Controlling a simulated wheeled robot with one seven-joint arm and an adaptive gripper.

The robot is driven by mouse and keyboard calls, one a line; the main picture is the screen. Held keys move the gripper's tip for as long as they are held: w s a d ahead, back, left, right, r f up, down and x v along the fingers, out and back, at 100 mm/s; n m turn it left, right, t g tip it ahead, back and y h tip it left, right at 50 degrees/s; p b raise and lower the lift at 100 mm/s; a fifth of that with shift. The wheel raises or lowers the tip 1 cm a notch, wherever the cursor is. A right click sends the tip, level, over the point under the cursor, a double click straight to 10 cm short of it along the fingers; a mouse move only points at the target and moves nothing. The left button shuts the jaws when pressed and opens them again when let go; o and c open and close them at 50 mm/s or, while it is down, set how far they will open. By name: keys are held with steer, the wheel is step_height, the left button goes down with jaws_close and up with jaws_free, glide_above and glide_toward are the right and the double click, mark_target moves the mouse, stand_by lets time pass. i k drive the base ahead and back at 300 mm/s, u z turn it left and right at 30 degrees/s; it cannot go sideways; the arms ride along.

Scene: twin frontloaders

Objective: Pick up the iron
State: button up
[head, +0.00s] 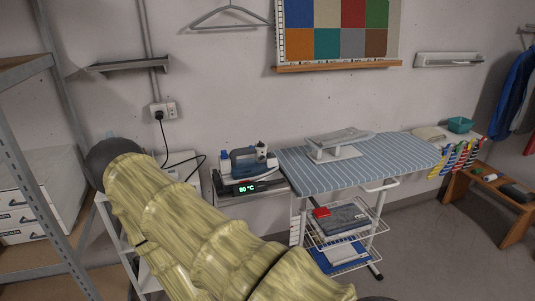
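The iron (249,157) is blue and white. It sits on a station with a dark front and a lit green display that reads what looks like 90 °C, on a small light stand (236,198) left of the ironing board. It shows clear of my arm. My arm, in a yellowish cover, crosses the lower left of the head view and hides part of what lies behind it. My gripper is not in view.
A blue striped ironing board (395,165) stands right of the iron, with a wire rack (343,232) below it. A metal shelf (27,150) with white boxes is at the left. A wooden bench (490,200) is at the right. Grey floor shows at the lower right.

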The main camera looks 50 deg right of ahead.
mark_target(233, 172)
steer(key=z, duration=1.1)
steer(key=i, duration=0.05)
steer(key=u, duration=0.35)
